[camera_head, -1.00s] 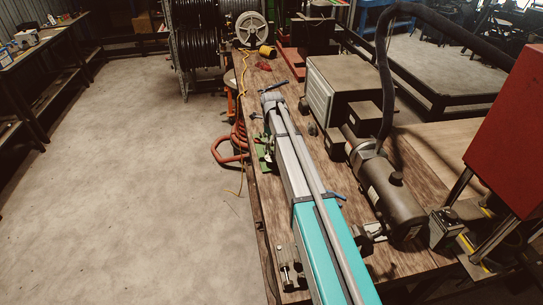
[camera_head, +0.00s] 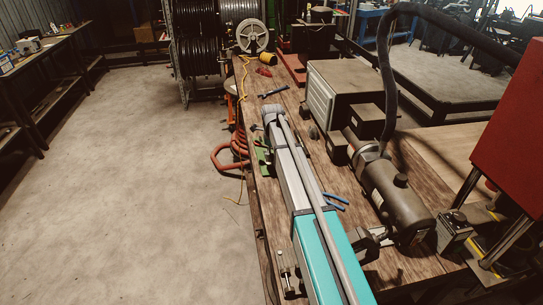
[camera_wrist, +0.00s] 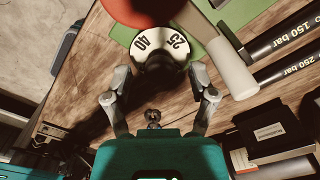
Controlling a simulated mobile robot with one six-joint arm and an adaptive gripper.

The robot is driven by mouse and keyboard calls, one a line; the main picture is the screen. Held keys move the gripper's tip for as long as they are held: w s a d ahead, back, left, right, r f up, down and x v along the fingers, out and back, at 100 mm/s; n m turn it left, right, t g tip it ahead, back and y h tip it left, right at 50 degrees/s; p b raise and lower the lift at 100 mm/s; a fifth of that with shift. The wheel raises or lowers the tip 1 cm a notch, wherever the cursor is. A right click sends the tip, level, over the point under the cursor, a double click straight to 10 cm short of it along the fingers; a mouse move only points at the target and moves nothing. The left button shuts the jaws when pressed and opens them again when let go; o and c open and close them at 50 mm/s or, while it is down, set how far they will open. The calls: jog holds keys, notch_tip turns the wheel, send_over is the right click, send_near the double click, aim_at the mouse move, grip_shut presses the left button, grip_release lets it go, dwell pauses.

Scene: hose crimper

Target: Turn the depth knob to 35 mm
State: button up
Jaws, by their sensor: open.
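In the wrist view a round knob has a pale dial (camera_wrist: 160,42) with the black numbers 40 and 25. 40 is on the left, 25 on the right, both tilted. No 35 can be read, and no index mark is clear. My gripper (camera_wrist: 160,72) is open, with one finger on each side of the dial's lower edge. Gaps show between the fingertips and the knob, so it is not gripped. In the head view I cannot make out the knob.
Cylinders marked 150 bar (camera_wrist: 285,36) and 250 bar (camera_wrist: 298,62) lie to the right in the wrist view. A red round part (camera_wrist: 135,10) is just beyond the dial. In the head view a grey box (camera_head: 342,95) and a motor (camera_head: 395,195) stand on the wooden bench.

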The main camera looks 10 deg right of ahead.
grip_shut()
